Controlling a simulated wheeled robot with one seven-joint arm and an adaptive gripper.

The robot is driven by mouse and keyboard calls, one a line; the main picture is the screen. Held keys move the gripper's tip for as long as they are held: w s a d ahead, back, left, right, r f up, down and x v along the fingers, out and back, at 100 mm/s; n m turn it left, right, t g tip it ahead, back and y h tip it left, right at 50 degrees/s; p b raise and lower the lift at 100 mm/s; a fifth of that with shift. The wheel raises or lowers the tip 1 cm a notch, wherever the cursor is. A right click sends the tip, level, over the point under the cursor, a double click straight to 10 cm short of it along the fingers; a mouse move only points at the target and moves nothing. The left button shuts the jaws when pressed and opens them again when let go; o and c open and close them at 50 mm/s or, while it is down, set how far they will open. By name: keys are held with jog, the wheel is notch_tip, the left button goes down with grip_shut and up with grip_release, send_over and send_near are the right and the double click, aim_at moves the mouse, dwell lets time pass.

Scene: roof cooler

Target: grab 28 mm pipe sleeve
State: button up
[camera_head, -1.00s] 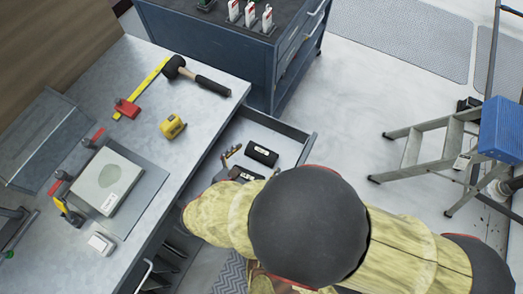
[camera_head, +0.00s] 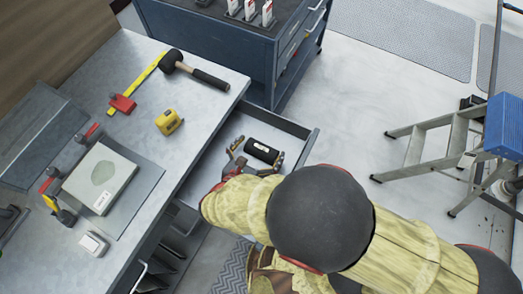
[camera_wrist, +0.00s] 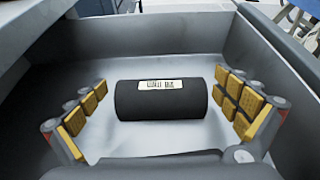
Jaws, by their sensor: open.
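A black cylindrical sleeve (camera_head: 262,150) with a pale label lies on its side in the open drawer (camera_head: 299,129). I take it for the pipe sleeve, but the label is too small to read. In the wrist view the sleeve (camera_wrist: 160,101) lies crosswise between the yellow-padded fingers of my gripper (camera_wrist: 161,88). The fingers are open, with a gap on each side of the sleeve. In the head view my gripper (camera_head: 258,154) reaches into the drawer around the sleeve, and my arm hides the near part of the drawer.
Drawer walls stand close around my gripper. The workbench (camera_head: 200,120) on the left holds a mallet (camera_head: 205,75), a yellow tape measure (camera_head: 169,122) and a grey block (camera_head: 100,180). A blue cabinet (camera_head: 240,50) stands behind. A stepladder (camera_head: 445,140) stands at the right.

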jog(key=c, duration=0.3)
jog(key=c, duration=0.6)
jog(key=shift+r, duration=0.1)
